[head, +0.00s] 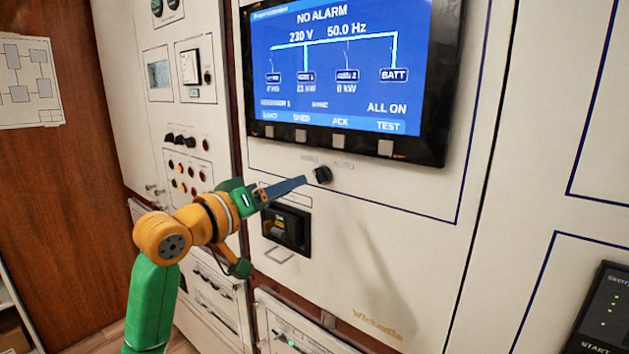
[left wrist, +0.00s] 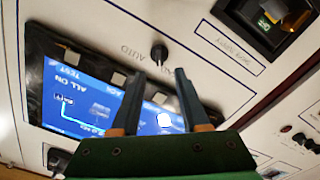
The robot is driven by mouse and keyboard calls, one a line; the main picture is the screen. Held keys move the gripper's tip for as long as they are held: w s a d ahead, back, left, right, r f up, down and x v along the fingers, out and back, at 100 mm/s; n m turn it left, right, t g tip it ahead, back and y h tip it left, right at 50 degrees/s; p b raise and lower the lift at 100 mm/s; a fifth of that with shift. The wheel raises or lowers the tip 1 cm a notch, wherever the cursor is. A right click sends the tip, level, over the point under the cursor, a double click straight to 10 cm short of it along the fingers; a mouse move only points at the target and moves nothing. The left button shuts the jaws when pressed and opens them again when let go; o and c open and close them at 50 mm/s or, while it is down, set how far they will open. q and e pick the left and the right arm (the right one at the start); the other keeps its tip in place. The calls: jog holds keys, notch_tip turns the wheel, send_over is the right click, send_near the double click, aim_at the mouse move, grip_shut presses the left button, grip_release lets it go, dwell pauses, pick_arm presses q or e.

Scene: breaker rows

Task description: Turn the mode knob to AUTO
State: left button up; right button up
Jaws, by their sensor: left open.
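The mode knob (head: 322,174) is a small black knob on the white panel, below the screen. My right gripper is not in view.
A dark-framed screen (head: 345,146) reading NO ALARM is just above the knob. A black recessed breaker unit (head: 300,229) with a handle is below left. Small knobs and lamps (head: 180,168) are on the left panel. The panel right of the knob is bare.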

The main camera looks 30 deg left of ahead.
aim_at(317, 177)
pick_arm(q)
jog(key=w+p, duration=0.1)
jog(key=w, duration=0.1)
jog(key=w+p, duration=0.1)
jog(key=w, duration=0.1)
jog(key=w+p, duration=0.1)
jog(key=w, duration=0.1)
jog(key=shift+w+d+r+p, duration=0.2)
jog(key=shift+w+d+p, duration=0.1)
jog(key=shift+w+d, duration=0.05)
jog(key=shift+w+f, duration=0.25)
jog(key=shift+w, duration=0.15)
jog(key=shift+s, duration=0.1)
jog(key=shift+s, duration=0.1)
jog(key=shift+c, duration=0.2)
grip_shut()
